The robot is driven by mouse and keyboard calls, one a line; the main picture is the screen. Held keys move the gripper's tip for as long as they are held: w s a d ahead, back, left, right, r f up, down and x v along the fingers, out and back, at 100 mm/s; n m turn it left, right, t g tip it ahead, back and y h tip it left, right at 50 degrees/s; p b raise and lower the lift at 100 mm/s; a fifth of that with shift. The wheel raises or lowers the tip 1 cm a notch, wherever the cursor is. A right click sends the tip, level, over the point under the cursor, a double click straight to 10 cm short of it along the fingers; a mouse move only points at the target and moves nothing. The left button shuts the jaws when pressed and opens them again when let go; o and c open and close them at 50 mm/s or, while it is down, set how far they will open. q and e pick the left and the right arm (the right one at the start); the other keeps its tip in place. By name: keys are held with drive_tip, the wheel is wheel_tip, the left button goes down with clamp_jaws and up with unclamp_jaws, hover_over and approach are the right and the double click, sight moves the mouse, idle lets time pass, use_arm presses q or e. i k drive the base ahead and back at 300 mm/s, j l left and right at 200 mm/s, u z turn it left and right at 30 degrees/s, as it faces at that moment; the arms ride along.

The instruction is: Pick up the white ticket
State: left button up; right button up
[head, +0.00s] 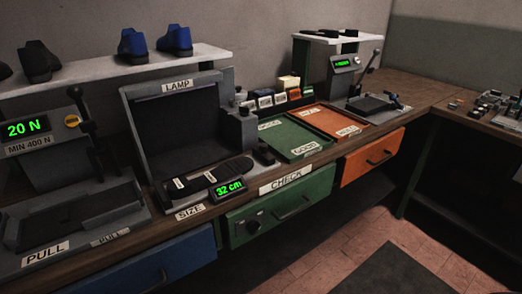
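A small white to cream stack (289,81) stands at the back of the bench, behind a row of small boxes. It looks like the white tickets, but it is too small to tell single tickets apart. An orange piece (294,94) and a green piece (308,89) are close beside it. Neither of my grippers shows in the head view.
A green tray (285,143) and an orange tray (340,119) lie in front of the stack. The grey lamp station (140,120) with a dark sole is left; a lever press (343,75) is right. A pull tester (30,140) reads 20 N. Shoes stand on the shelf (100,66).

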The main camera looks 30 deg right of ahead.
sight(250, 103)
drive_tip(key=z, duration=0.95)
